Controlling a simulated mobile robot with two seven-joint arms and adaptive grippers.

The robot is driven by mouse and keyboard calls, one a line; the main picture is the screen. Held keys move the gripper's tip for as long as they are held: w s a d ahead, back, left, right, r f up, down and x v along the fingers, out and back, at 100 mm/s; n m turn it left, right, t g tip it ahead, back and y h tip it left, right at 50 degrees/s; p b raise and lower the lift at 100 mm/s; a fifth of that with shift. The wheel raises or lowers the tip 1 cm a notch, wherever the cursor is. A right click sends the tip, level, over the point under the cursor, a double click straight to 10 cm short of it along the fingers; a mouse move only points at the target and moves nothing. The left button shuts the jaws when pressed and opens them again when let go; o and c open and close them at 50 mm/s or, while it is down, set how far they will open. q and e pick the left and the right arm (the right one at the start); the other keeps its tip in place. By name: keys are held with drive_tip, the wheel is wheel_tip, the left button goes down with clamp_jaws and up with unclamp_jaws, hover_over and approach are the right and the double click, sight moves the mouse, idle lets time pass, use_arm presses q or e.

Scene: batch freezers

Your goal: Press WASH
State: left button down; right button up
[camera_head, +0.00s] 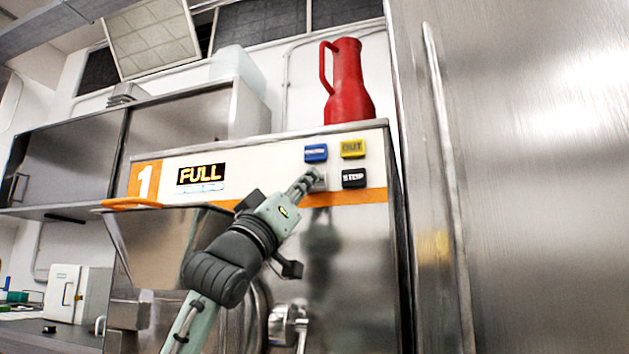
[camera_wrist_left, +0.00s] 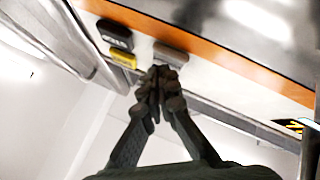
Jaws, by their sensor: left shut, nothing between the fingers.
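My left gripper (camera_head: 312,178) is shut and empty, its fingertips at the button panel. A grey button (camera_head: 319,185) shows partly behind the fingertips in the head view; its label cannot be read. In the left wrist view the closed fingertips (camera_wrist_left: 158,75) overlap the lower edge of the grey button (camera_wrist_left: 170,53); whether they touch it I cannot tell. Above it in the head view is a blue button (camera_head: 316,153), hidden by the fingers in the wrist view. The yellow OUT button (camera_head: 352,148) and black STOP button (camera_head: 354,178) are to the right. My right gripper is not in view.
The buttons sit on freezer 1's white front panel (camera_head: 270,165), whose display (camera_head: 201,174) reads FULL. A red jug (camera_head: 347,85) stands on top. A tall steel cabinet (camera_head: 540,180) is close on the right. A steel hopper (camera_head: 155,240) juts out at left.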

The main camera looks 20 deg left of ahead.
use_arm(q)
drive_tip(key=shift+w, duration=0.45)
idle(0.3)
idle(0.3)
drive_tip(key=shift+s, duration=0.9)
drive_tip(key=shift+s+a, duration=0.1)
drive_tip(key=shift+s, duration=2.45)
